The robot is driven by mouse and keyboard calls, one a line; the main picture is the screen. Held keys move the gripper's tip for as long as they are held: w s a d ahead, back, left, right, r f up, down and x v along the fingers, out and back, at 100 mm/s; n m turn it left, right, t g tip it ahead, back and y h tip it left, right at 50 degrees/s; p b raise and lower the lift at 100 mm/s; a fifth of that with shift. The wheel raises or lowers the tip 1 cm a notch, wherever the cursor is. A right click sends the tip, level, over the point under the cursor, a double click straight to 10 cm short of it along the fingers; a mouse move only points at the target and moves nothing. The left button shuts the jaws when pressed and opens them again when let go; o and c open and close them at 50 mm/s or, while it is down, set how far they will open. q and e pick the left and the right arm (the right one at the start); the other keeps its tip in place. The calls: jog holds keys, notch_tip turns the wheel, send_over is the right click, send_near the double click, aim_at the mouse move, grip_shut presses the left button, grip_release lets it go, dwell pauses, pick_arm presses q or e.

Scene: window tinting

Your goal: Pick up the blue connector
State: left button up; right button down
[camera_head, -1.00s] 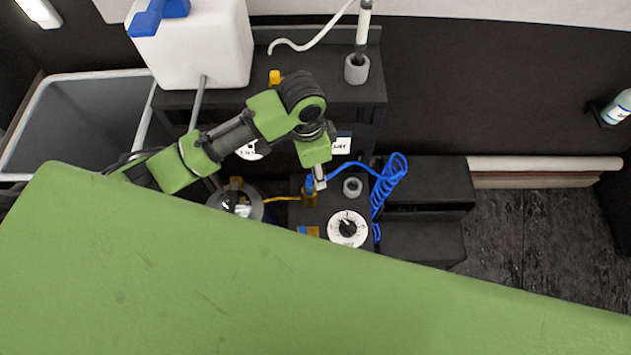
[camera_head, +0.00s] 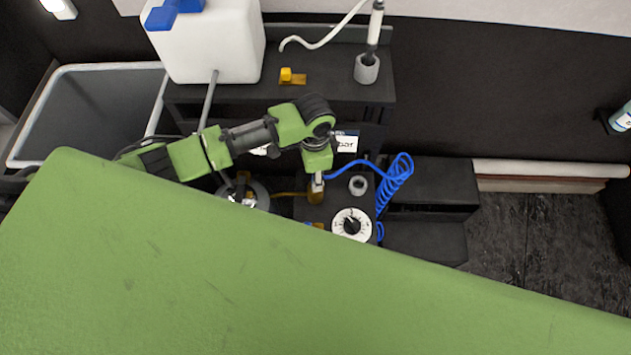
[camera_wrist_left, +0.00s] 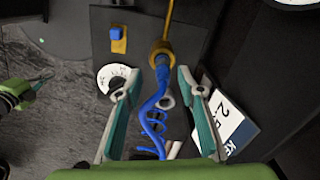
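The blue connector (camera_wrist_left: 163,74) sits at the end of a coiled blue hose (camera_wrist_left: 152,120), at a brass fitting (camera_wrist_left: 161,50) on a black panel. In the head view the hose (camera_head: 398,178) leads right from the brass fitting (camera_head: 315,197), and my gripper hides the connector. My left gripper (camera_head: 317,186) is over the fitting. In the wrist view, the left gripper's (camera_wrist_left: 161,80) teal fingers stand apart on both sides of the connector, with gaps. A green and dark part at the wrist view's left edge looks like my right gripper (camera_wrist_left: 38,82); its fingers are unclear.
On the panel are a white dial (camera_head: 351,225), a grey ring holder (camera_head: 358,185) and a blue button (camera_wrist_left: 116,32) on a yellow plate. A white label card (camera_wrist_left: 224,125) is close to my right-hand finger. A shelf behind holds a white canister (camera_head: 210,45). A grey bin (camera_head: 90,110) stands left.

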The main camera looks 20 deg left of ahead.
pick_arm(q)
jog(key=shift+w+f, duration=0.15)
jog(key=shift+f, duration=0.85)
jog(key=shift+w+f, duration=0.15)
jog(key=shift+f, duration=0.8)
grip_shut()
jog(key=shift+r, duration=0.1)
